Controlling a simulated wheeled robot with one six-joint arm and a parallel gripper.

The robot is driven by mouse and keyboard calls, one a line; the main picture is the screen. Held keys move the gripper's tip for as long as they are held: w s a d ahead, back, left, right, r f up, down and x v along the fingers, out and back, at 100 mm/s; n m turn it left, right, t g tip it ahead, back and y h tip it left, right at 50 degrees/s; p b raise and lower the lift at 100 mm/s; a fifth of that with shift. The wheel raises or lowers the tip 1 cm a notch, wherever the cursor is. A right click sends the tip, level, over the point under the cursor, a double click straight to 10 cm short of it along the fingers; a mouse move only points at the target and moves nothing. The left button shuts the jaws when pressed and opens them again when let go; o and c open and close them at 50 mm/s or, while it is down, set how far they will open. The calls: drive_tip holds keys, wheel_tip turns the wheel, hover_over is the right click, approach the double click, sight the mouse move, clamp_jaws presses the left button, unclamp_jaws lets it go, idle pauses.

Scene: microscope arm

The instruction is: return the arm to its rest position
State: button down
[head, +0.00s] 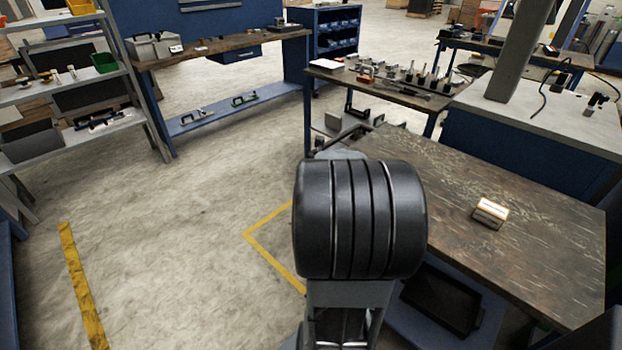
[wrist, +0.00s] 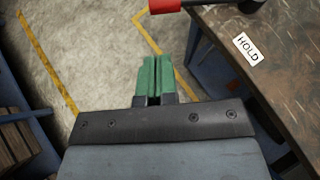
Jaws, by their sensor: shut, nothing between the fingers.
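My gripper (wrist: 156,64) shows in the wrist view as two green fingers side by side, closed with nothing between them. It is over the concrete floor, left of the edge of a worn brown workbench (wrist: 285,75). A red-ended piece (wrist: 164,6) with a dark part beside it shows at the top, apart from the fingers and cut off by the frame. I cannot tell whether it belongs to a microscope arm. In the head view my own black ribbed arm link hides the gripper and part of the bench's left side.
A white HOLD label (wrist: 248,49) lies over the bench. In the head view a small wooden block with a pale top (head: 490,212) sits on the bench. Behind is a table of small tools (head: 385,80). Shelves (head: 75,80) stand at left. The floor (head: 170,250) at left is clear.

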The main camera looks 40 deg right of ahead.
idle(0.4)
drive_tip(key=s+a+r+n+g+y+p, duration=0.15)
drive_tip(key=a+n+y, duration=0.25)
drive_tip(key=a+n, duration=0.7)
drive_tip(key=a+r+n+g+y+p, duration=0.1)
drive_tip(key=a+n+y+p, duration=0.35)
drive_tip(key=n, duration=1.05)
drive_tip(key=s+a+r+n+g+h+p, duration=0.1)
drive_tip(key=s+a+r+n+p, duration=0.1)
drive_tip(key=a+r+n, duration=0.3)
drive_tip(key=s+a+r+n+g+h+p, duration=0.2)
drive_tip(key=s+a+r+n, duration=0.3)
drive_tip(key=a+n, duration=0.3)
drive_tip(key=n+p, duration=0.1)
drive_tip(key=n, duration=0.2)
drive_tip(key=shift+s+r, duration=0.2)
drive_tip(key=shift+r, duration=0.2)
drive_tip(key=shift+d, duration=0.1)
